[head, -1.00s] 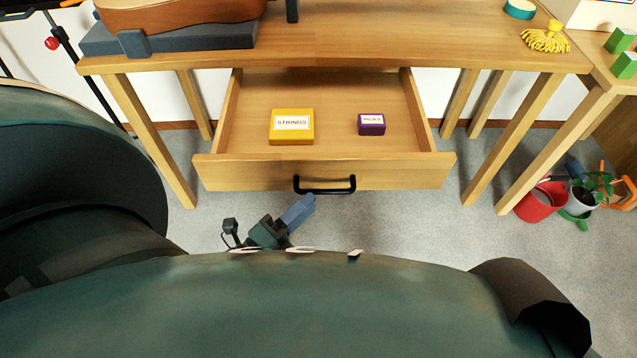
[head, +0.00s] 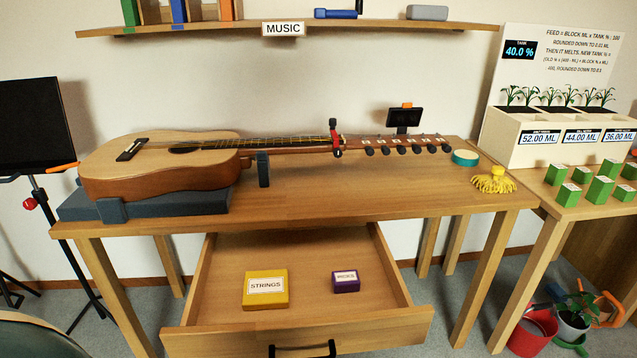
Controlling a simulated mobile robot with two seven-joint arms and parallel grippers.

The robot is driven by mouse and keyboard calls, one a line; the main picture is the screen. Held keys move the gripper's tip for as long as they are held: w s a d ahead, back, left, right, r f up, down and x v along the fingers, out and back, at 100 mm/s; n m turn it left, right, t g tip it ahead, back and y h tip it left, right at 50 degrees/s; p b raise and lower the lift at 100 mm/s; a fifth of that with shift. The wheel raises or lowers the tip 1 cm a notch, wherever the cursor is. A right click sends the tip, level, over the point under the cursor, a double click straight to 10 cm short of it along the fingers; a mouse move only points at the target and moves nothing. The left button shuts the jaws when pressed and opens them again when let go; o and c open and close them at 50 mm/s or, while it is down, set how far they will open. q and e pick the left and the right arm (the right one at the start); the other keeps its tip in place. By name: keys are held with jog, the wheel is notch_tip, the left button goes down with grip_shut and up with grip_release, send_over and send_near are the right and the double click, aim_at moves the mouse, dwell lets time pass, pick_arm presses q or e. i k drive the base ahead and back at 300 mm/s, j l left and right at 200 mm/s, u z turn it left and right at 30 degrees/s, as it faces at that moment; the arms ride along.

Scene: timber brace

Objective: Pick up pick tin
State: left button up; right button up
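The pick tin is a small purple box with a white label (head: 346,286). It lies on the right side of the open drawer (head: 311,262) under the wooden table. A larger yellow box labelled STRINGS (head: 265,290) lies to its left in the same drawer, with a gap between them. Neither of my grippers shows in the head view now. Nothing touches the pick tin.
A guitar (head: 165,160) rests on dark supports on the tabletop (head: 340,200). A yellow tassel-like item (head: 494,182) and a teal roll (head: 465,158) lie at its right end. Green blocks (head: 597,190) stand on the right table. The drawer has a black handle (head: 302,349).

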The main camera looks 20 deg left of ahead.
aim_at(344, 281)
jog(key=k+j, duration=0.2)
jog(key=k, duration=0.3)
jog(key=k+j, duration=0.15)
jog(key=k, duration=0.3)
